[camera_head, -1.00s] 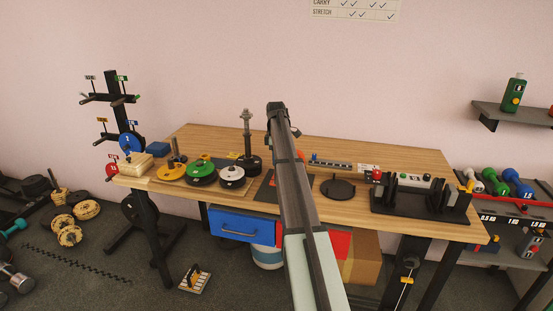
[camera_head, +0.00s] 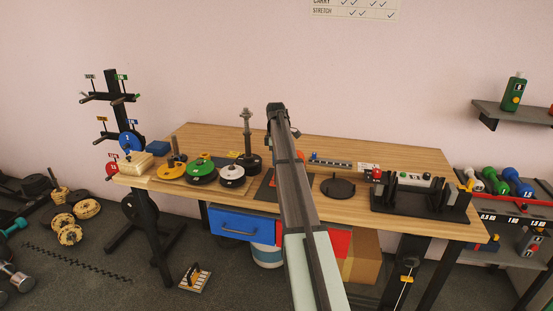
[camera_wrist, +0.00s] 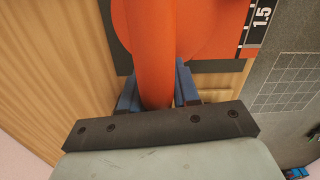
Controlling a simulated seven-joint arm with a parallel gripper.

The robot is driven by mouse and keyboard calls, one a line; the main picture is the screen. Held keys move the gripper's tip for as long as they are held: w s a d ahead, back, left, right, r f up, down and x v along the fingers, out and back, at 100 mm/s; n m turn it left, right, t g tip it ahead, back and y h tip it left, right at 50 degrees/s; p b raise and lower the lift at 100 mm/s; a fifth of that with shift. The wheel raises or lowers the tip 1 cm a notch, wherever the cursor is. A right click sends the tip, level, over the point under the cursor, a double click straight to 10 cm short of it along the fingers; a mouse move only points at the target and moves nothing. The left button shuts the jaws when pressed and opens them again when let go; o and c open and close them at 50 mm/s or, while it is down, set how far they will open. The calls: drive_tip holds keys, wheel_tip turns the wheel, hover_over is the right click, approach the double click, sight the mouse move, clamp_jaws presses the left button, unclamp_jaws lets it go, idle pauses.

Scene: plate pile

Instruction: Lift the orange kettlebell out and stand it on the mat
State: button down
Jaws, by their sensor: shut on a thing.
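The orange kettlebell (camera_wrist: 205,25) fills the top middle of the wrist view, its thick handle running down toward my wrist. My gripper (camera_wrist: 158,90) has its blue fingers on either side of the handle and is shut on it. A dark mat (camera_wrist: 122,62) shows beneath and around the kettlebell body. I cannot tell whether the kettlebell touches it. In the head view my arm covers the gripper. Only a sliver of the kettlebell (camera_head: 301,154) shows beside the arm, and part of the mat (camera_head: 266,188) shows to its left.
Yellow, green and white plates (camera_head: 201,167) and a post on a black base (camera_head: 249,162) stand left of my arm. A black disc (camera_head: 338,188) and a black rack (camera_head: 420,200) stand to the right. Bare wood (camera_head: 395,153) shows at the back right.

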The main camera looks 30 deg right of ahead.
drive_tip(key=shift+f, duration=0.15)
idle(0.3)
drive_tip(key=c, duration=0.7)
unclamp_jaws()
drive_tip(key=shift+c, duration=0.2)
drive_tip(key=shift+f, duration=0.15)
